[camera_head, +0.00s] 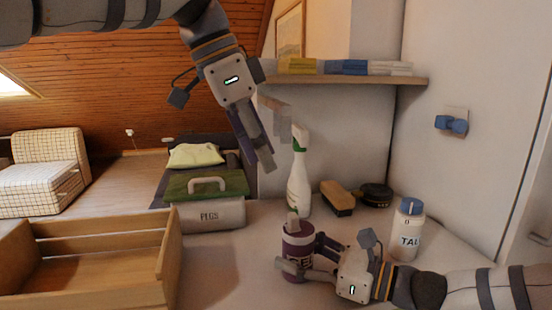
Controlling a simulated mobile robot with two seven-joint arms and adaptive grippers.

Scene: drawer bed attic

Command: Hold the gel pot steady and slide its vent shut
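The gel pot (298,241) is a purple pot with a pale label, standing upright on the worktop at the lower middle. A pale grey piece (293,222) rises from its top; I cannot make out the vent's position. My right gripper (296,262) comes in low from the right. One finger crosses the pot's front and the other goes behind it, so it looks shut on the pot and hides part of the label.
A white spray bottle (300,186) stands behind the pot. A talc bottle (408,232), a brush (338,198) and a dark round tin (375,194) are to the right. A pegs box (208,217) and open wooden drawer (90,275) are left. A shelf (345,80) hangs above.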

